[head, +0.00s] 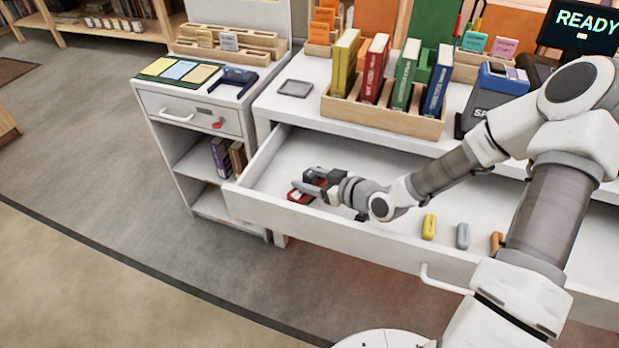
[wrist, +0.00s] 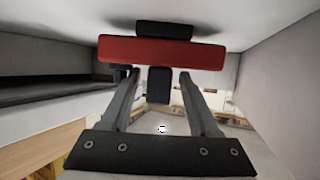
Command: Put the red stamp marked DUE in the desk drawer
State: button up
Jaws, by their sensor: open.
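The red stamp (head: 298,197) is inside the open desk drawer (head: 390,232), at its left part. In the wrist view the stamp (wrist: 162,52) shows a red body, a black part beyond it and a black handle toward me. It appears to rest on the drawer's pale floor, with a dark shadow around it. My gripper (head: 304,187) is low in the drawer at the stamp. Its fingers (wrist: 157,78) are open, on either side of the handle, with gaps showing. The DUE marking is not readable.
A yellow (head: 429,226), a grey (head: 462,236) and an orange item (head: 496,242) lie further right in the drawer. A wooden rack (head: 385,115) of books and a grey tray (head: 295,88) stand on the desk above. A smaller cabinet (head: 195,118) stands left. The drawer front (head: 290,218) bounds the near side.

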aim_at(314, 179)
jog(key=shift+r, duration=0.2)
jog(key=p+v, duration=0.3)
jog(key=v, duration=0.4)
jog(key=shift+r, duration=0.1)
jog(key=shift+s+d, duration=0.15)
jog(key=shift+d, duration=0.05)
